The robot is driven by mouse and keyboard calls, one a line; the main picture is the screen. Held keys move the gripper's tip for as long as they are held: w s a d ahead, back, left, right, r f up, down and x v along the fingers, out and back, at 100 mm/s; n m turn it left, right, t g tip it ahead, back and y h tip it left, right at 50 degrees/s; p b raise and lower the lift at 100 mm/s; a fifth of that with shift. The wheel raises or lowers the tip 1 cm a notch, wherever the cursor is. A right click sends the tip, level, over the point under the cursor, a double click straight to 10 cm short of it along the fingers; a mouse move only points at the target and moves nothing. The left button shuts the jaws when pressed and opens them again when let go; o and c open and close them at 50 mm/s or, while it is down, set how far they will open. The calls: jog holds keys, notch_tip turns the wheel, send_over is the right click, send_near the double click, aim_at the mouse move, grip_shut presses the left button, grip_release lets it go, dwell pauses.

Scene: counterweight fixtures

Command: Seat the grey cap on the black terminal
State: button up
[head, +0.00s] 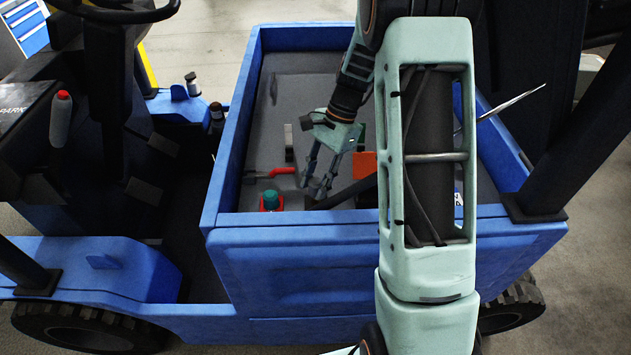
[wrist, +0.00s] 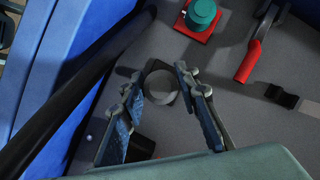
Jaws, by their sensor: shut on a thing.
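My gripper (wrist: 168,88) is shut on the grey cap (wrist: 164,87), a small round piece between its fingertips in the wrist view. In the head view, my gripper (head: 320,190) points down into the blue cargo bed, near its front wall. A dark square patch (wrist: 140,148), possibly the black terminal's base, shows between the fingers nearer the palm. I cannot tell whether the cap touches anything below.
A teal cap on a red base (wrist: 200,16) stands close by. A red-handled lever (wrist: 248,62) lies to its right. A thick black bar (wrist: 75,88) runs left of the fingers, near the blue wall (wrist: 85,30). An orange block (head: 364,165) is right of my gripper.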

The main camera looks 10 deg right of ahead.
jog(key=shift+f, duration=0.15)
jog(key=shift+f+b, duration=0.7)
jog(key=shift+f, duration=0.35)
jog(key=shift+f+b, duration=0.45)
jog(key=shift+f, duration=0.45)
dwell(0.3)
jog(key=o, duration=0.8)
jog(key=shift+o, duration=0.2)
jog(key=v, duration=1.2)
